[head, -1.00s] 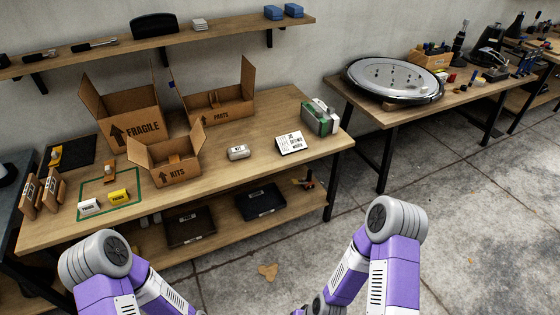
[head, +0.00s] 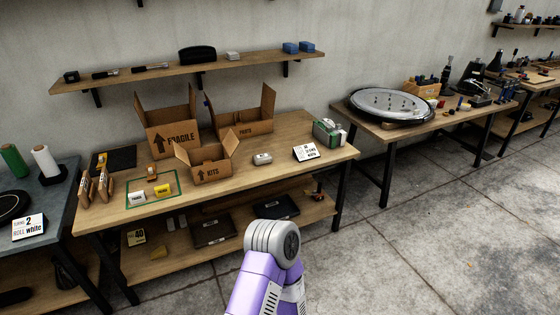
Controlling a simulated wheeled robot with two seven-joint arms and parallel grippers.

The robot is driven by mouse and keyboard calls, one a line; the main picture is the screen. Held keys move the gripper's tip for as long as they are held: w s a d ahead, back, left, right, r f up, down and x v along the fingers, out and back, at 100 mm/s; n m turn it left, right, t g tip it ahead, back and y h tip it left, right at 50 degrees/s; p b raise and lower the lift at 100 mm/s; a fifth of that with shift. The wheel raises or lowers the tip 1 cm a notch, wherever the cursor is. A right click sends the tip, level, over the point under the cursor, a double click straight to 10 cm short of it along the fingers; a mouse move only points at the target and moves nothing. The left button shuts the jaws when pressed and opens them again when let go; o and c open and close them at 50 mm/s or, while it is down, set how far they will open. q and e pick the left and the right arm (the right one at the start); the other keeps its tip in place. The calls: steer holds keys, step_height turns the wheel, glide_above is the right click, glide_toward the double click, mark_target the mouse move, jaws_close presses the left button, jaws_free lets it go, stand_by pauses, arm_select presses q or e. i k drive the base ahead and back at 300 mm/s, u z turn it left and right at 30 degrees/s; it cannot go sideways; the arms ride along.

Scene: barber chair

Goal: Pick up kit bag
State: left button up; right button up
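The kit bag is most likely the small pale grey packet with a dark-lettered label (head: 262,159). It lies on the wooden table (head: 285,140), to the right of the open cardboard box marked KITS (head: 211,173). Nothing touches it. Neither of my grippers shows in the head view. Only a purple and grey link of one of my arms rises at the bottom middle, in front of the table and well short of the packet.
Open boxes marked FRAGILE (head: 170,142) and PARTS (head: 255,129) stand behind the KITS box. A white sign (head: 306,151) and a green and grey item (head: 327,133) are to the packet's right. Dark cases (head: 276,206) lie on the lower shelf. Floor at right is clear.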

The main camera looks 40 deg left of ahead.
mark_target(264, 159)
steer(key=u, duration=0.2)
steer(key=i, duration=1.85)
steer(key=u, duration=1.35)
steer(key=i, duration=1.05)
steer(key=u, duration=1.2)
